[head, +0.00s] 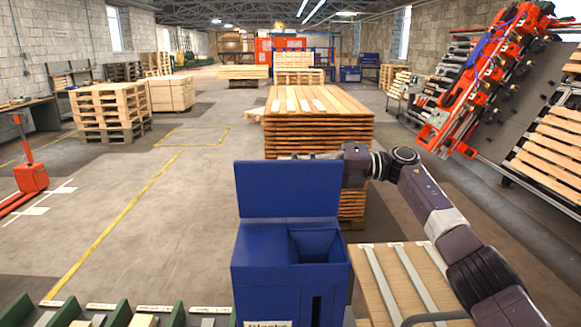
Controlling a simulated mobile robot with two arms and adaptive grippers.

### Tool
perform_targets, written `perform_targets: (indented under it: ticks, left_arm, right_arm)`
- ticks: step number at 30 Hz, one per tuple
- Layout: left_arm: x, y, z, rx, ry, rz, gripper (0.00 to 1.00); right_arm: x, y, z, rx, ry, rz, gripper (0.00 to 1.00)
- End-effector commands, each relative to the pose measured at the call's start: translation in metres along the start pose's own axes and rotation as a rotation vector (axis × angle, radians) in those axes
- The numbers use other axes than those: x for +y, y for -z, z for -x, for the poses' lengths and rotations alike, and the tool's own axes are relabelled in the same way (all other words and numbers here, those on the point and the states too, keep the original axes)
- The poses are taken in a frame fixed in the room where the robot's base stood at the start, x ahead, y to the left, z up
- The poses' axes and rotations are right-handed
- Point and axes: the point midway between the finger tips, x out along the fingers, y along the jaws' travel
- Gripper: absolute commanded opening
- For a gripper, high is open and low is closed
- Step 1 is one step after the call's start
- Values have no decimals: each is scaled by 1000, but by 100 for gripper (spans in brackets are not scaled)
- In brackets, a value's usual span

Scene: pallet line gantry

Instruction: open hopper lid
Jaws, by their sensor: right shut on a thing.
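The blue hopper (262,275) stands at the front centre, with its opening (315,243) showing at the top right. The hopper lid (288,189) is a flat blue panel standing about upright at the back of the hopper, so the opening is uncovered. My right arm reaches in from the right, and my right gripper (346,168) is at the lid's right edge, shut on the lid. Its fingertips are partly hidden by the panel. My left gripper is not in view.
A tall stack of wooden pallets (318,105) stands right behind the hopper. A wooden board with pale slats (385,276) lies to the hopper's right, under my arm. Green-sided bins (120,315) line the lower left.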

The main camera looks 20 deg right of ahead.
Motion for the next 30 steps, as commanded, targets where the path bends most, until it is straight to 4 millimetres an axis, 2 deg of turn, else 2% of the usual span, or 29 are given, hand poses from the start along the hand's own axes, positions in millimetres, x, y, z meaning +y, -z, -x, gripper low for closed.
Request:
perform_targets:
  ticks: [3, 12, 30]
  left_arm:
    - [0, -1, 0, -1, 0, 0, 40]
    - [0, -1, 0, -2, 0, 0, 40]
    - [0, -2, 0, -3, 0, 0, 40]
  right_arm:
    - [-5, -8, 0, -6, 0, -74, 0]
    - [-16, -16, 0, -3, 1, -191, 0]
    - [-22, -18, 0, 2, 5, -237, 0]
